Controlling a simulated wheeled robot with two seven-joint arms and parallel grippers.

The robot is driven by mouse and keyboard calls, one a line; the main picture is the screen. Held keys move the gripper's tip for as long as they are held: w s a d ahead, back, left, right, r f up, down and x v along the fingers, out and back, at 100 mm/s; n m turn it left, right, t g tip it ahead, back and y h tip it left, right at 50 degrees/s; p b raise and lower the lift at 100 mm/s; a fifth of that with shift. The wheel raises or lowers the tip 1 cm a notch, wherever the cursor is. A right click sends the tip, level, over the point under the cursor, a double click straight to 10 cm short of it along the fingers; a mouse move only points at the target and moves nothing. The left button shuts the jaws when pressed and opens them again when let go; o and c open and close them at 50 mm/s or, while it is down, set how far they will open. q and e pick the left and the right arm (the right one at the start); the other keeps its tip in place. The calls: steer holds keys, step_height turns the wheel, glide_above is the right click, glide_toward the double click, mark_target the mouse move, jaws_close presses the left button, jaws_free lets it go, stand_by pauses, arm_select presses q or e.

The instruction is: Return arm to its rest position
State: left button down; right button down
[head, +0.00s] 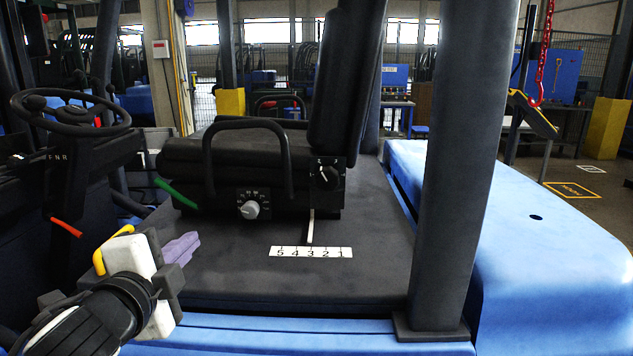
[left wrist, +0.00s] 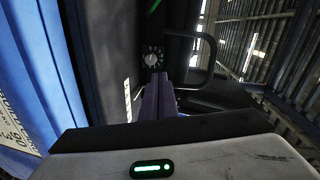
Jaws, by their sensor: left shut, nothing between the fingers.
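My left gripper (head: 190,243) is at the lower left in the head view, beside the black seat (head: 240,155) of a blue vehicle. Its purple fingers are shut together with nothing between them and point right, over the dark floor panel. The fingers also show in the left wrist view (left wrist: 158,97), pointing toward the seat base and its dial (left wrist: 152,57). The gripper is apart from the seat and the dial (head: 250,209). My right arm and gripper are not in view.
A steering wheel (head: 70,112), a red lever (head: 66,228) and a green lever (head: 175,193) are near my left arm. A number strip (head: 311,252) lies on the floor panel. A dark pillar (head: 455,170) stands at right, beside the blue hood (head: 550,240).

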arm_select(q)
steer(key=s+f+n+g, duration=0.35)
steer(key=s+f, duration=0.35)
steer(key=f, duration=0.4)
steer(key=s+f+n+g, duration=0.35)
steer(key=s+f, duration=0.35)
steer(key=f, duration=0.4)
steer(key=s+a+f+n+g, duration=0.1)
steer(key=s+f+n+g, duration=0.25)
steer(key=s+f, duration=0.4)
steer(key=s+f+n+g, duration=0.2)
steer(key=s+f+n, duration=0.25)
steer(key=s, duration=0.65)
steer(key=w+d+f+t+h, duration=0.1)
steer(key=w+d+f+t, duration=0.1)
steer(key=f, duration=0.4)
steer(key=w+d+f+t, duration=0.2)
steer(key=f+t, duration=0.1)
steer(key=f, duration=0.3)
steer(key=shift+d+m+h, duration=0.4)
